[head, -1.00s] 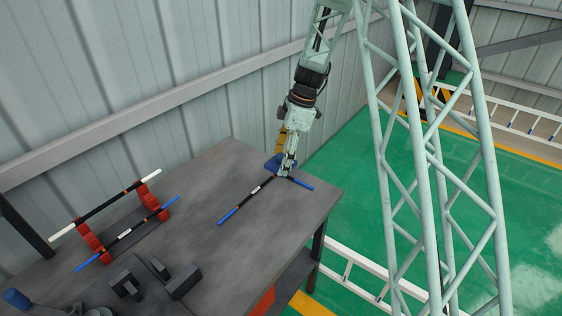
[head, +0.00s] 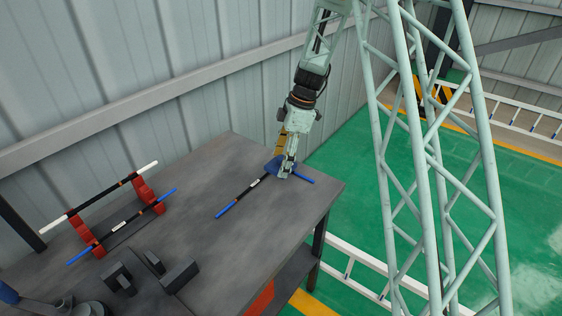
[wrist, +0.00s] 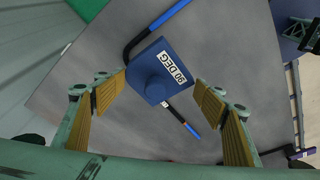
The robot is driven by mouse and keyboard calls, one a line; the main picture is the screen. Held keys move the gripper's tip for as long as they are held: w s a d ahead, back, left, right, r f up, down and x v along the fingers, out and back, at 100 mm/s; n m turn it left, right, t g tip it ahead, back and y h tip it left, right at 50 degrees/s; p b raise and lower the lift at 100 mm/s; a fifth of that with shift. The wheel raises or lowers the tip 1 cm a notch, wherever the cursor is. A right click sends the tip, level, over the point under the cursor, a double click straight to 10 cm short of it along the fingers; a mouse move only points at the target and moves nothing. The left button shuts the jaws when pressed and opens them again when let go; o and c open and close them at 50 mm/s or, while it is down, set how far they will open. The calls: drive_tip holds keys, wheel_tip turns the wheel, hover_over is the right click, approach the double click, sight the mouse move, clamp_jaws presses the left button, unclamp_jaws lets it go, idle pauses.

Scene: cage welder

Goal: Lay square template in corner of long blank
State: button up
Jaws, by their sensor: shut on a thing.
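The square template (wrist: 150,72) is a blue plate with a round knob and a "90 DEG" label. The long blank (head: 238,199) lies on the table, a dark rod with blue ends and a bend. In the wrist view its bend (wrist: 126,48) shows past the template's upper left edge. One leg passes behind the template and comes out as a blue end (wrist: 186,121). I cannot tell whether the template touches the blank or the table.
A red stand (head: 147,193) with two straight rods is at the left of the table (head: 220,165). Dark blocks (head: 179,277) stand at the front. The table's right edge is close to the blank, with a wall behind. The middle is clear.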

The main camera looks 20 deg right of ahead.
drive_tip(key=shift+f+b, duration=1.9)
drive_tip(key=shift+f, duration=0.05)
drive_tip(key=shift+f, duration=0.1)
drive_tip(key=shift+f, duration=0.55)
drive_tip(key=o, duration=1.1)
drive_tip(key=shift+c, duration=0.2)
drive_tip(key=v, duration=1.1)
drive_tip(key=shift+r, duration=0.25)
drive_tip(key=shift+d+r, duration=0.15)
drive_tip(key=shift+r, duration=0.15)
